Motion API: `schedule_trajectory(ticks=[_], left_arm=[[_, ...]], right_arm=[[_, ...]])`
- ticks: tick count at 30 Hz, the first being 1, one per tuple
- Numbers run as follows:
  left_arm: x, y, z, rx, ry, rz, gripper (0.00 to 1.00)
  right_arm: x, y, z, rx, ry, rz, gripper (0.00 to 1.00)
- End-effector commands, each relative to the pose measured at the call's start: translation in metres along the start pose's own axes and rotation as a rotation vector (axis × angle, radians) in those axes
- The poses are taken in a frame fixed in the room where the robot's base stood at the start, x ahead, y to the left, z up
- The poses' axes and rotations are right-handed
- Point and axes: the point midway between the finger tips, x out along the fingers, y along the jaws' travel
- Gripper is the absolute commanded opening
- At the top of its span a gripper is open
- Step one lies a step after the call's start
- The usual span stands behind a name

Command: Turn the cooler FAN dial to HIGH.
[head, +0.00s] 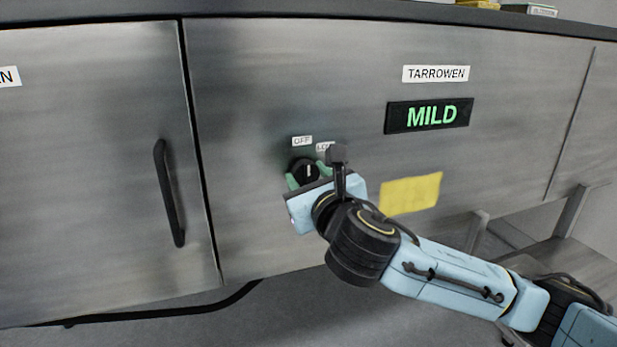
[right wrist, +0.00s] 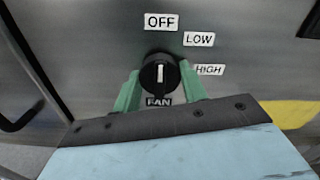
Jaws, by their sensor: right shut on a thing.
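The FAN dial (head: 307,171) is a round black knob with a white pointer line on the steel cooler front. In the right wrist view the dial (right wrist: 159,76) has its pointer straight up, toward the OFF label (right wrist: 161,22). The LOW label (right wrist: 199,39) and the HIGH label (right wrist: 209,69) sit to its right, and the FAN label (right wrist: 158,101) is below it. My right gripper (head: 309,175) has its green fingers on both sides of the dial, shut on it. My left gripper is not in view.
A lit display (head: 428,115) reads MILD, below a TARROWEN label (head: 436,74). A blank yellow note (head: 410,193) is on the panel right of the dial. A black door handle (head: 168,193) stands out at the left. A bench (head: 560,258) is at lower right.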

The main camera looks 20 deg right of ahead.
Motion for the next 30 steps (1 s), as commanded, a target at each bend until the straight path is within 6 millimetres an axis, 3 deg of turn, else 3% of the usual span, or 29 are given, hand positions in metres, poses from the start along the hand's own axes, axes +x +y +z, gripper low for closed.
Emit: schedule_trajectory(ticks=[11,30], left_arm=[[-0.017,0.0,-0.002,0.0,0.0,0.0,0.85],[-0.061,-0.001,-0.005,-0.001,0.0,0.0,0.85]], right_arm=[[0.0,0.0,0.002,0.157,0.003,0.001,0.19],[0.0,0.0,0.001,0.753,0.004,0.0,0.19]])
